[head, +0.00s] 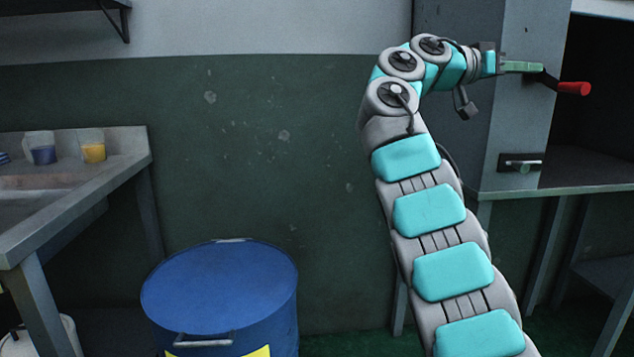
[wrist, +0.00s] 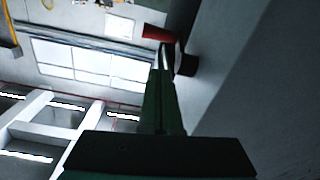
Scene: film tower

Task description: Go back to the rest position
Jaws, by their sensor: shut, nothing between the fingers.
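My arm rises from the lower right of the head view and bends right at the top. My gripper (head: 538,68) has green fingers that are shut and empty, pointing right in front of a grey cabinet (head: 520,110). A red-ended handle on a black lever (head: 574,88) shows just beyond the fingertips. In the wrist view my fingers (wrist: 163,72) are together, with the red handle end (wrist: 158,33) close to their tips. Whether the fingers touch the handle I cannot tell.
A dark latch (head: 520,162) sits low on the cabinet, beside a grey counter (head: 580,178). A blue drum (head: 220,295) stands left of my arm. The green wall between is clear.

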